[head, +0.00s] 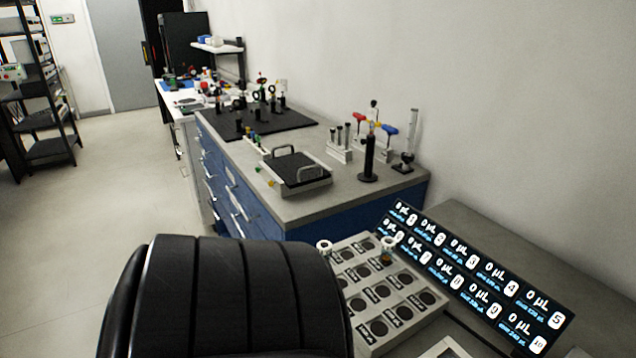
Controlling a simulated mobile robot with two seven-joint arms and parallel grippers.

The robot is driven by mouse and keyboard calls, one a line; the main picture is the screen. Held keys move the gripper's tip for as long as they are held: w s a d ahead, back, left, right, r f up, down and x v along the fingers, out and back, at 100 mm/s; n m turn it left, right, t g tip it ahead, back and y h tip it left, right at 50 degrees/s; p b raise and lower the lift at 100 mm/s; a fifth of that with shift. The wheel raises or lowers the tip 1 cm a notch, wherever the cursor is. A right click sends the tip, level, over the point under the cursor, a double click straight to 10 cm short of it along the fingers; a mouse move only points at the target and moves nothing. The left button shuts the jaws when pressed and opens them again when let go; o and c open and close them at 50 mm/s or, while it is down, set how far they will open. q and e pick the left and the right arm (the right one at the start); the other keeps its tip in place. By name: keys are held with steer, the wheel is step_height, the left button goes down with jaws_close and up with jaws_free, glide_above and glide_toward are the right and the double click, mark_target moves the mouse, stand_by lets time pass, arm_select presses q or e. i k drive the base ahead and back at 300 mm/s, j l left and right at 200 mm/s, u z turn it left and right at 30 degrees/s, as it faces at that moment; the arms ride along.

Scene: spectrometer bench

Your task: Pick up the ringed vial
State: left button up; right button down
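Neither of my grippers is in view. I cannot tell for sure which thing is the ringed vial. Two small pale round-topped items, one at the left back corner (325,247) and one at the right back (388,245) of a light grey tray (361,334) with dark round wells, may be vials with rings. Several slim vials (346,134) stand upright in a white rack (339,153) on the blue cabinet's top. They are too small to show a ring.
A black padded chair back (225,295) fills the front and hides the tray's left side. A lit panel (480,275) reading "0 µL" leans right of the tray.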

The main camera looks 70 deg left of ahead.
mark_target(324, 248)
steer(key=u, duration=2.35)
